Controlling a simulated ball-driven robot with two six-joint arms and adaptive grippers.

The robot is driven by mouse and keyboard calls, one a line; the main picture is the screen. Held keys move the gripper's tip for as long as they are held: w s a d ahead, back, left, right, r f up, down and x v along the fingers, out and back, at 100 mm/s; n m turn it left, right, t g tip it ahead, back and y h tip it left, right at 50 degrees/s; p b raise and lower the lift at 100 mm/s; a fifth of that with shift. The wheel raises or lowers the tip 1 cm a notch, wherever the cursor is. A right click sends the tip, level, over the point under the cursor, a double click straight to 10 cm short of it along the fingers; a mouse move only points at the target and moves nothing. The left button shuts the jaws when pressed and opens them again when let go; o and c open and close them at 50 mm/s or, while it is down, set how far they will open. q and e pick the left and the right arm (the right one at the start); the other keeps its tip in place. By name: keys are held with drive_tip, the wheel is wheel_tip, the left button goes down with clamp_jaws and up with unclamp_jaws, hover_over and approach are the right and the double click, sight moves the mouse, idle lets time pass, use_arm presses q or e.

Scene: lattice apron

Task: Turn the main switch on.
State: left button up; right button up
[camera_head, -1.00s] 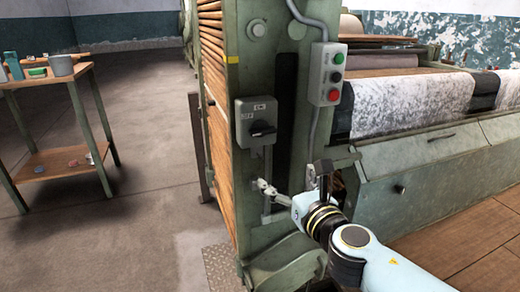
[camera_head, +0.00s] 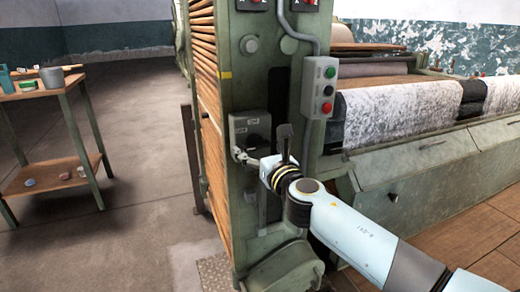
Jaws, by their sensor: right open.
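The main switch (camera_head: 239,127) is a dark grey box with a small label plate, fixed to the green machine post. Its black handle is largely hidden behind my gripper and in shadow, so I cannot tell its position. My right gripper (camera_head: 237,153) is open at the lower front of the switch box. I cannot tell whether the fingers touch the handle. My left gripper is not in view.
A wooden side table (camera_head: 55,172) with small items stands at left. The floor (camera_head: 140,140) between is clear.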

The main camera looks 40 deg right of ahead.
drive_tip(key=c, duration=1.2)
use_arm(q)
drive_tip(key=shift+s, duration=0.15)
use_arm(e)
drive_tip(key=m+b, duration=0.1)
drive_tip(key=m, duration=0.3)
drive_tip(key=shift+f, duration=0.1)
drive_tip(key=m+b, duration=0.2)
drive_tip(key=m, duration=0.3)
drive_tip(key=m+b, duration=0.1)
drive_tip(key=m, duration=0.3)
drive_tip(key=shift+m+b, duration=0.3)
drive_tip(key=shift+b, duration=0.05)
use_arm(q)
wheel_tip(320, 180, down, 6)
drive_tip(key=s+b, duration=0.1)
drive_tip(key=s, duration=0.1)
drive_tip(key=shift+b, duration=0.3)
use_arm(e)
drive_tip(key=shift+m, duration=2.1)
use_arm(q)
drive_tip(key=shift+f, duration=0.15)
